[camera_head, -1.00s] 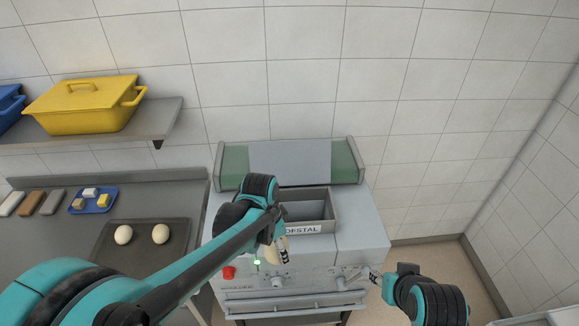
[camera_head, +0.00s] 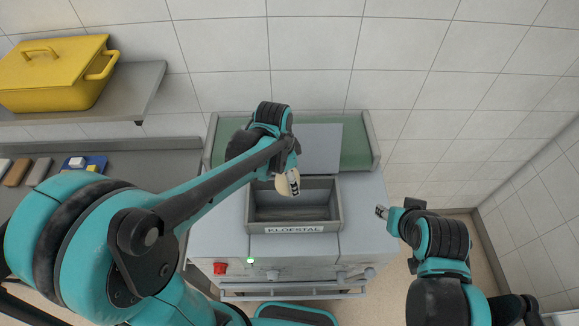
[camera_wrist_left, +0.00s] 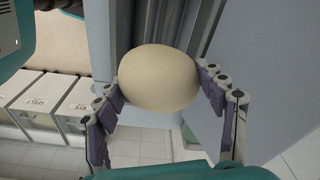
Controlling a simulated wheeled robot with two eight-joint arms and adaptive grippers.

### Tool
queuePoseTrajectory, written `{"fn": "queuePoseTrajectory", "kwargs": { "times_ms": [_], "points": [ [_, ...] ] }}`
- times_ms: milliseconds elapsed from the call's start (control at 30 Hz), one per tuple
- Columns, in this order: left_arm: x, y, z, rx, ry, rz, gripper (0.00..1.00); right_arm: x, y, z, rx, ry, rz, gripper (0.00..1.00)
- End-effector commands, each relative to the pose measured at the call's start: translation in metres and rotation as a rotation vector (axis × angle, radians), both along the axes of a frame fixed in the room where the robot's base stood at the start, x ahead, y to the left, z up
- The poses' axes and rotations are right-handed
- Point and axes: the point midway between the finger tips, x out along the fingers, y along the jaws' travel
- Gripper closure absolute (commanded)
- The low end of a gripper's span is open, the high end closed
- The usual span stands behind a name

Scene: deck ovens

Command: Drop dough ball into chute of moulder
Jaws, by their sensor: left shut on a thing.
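My left gripper (camera_wrist_left: 160,90) is shut on a pale round dough ball (camera_wrist_left: 158,78), seen between its fingers in the left wrist view. In the head view the left gripper (camera_head: 289,184) is over the back part of the moulder's chute (camera_head: 338,215), and the ball shows as a pale patch (camera_head: 282,187) mostly hidden by the fingers. The chute is an open grey box with a label on its front, on top of the moulder (camera_head: 215,240). My right gripper (camera_head: 383,212) is beside the moulder on the right, small and partly seen; its opening is unclear.
A red button (camera_head: 220,268) and a lit green light (camera_head: 250,261) are on the moulder's front. A green belt with a grey plate (camera_head: 322,148) is behind the chute. A shelf with a yellow lidded bin (camera_head: 50,85) and a counter with a blue tray (camera_head: 98,161) are at left.

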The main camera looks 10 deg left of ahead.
Motion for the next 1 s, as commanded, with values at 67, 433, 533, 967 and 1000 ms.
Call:
{"fn": "queuePoseTrajectory", "kwargs": {
  "times_ms": [67, 433, 533, 967, 1000],
  "points": [
    [0.0, 0.0, -0.008, 0.0, 0.0, 0.0, 0.63, 0.0, 0.0, -0.007, 0.0, 0.0, 0.0, 0.6],
    [0.0, 0.0, -0.051, 0.0, 0.0, 0.0, 0.63, 0.0, 0.0, -0.039, 0.0, 0.0, 0.0, 0.6],
    [0.0, 0.0, -0.057, 0.0, 0.0, 0.0, 0.63, 0.0, 0.0, -0.043, 0.0, 0.0, 0.0, 0.6],
    [0.001, 0.0, -0.056, 0.0, 0.0, 0.0, 0.06, 0.0, 0.0, -0.042, 0.0, 0.0, 0.0, 0.6],
    [0.001, 0.0, -0.056, 0.0, 0.0, 0.0, 0.06, 0.0, 0.0, -0.042, 0.0, 0.0, 0.0, 0.6]
  ]
}}
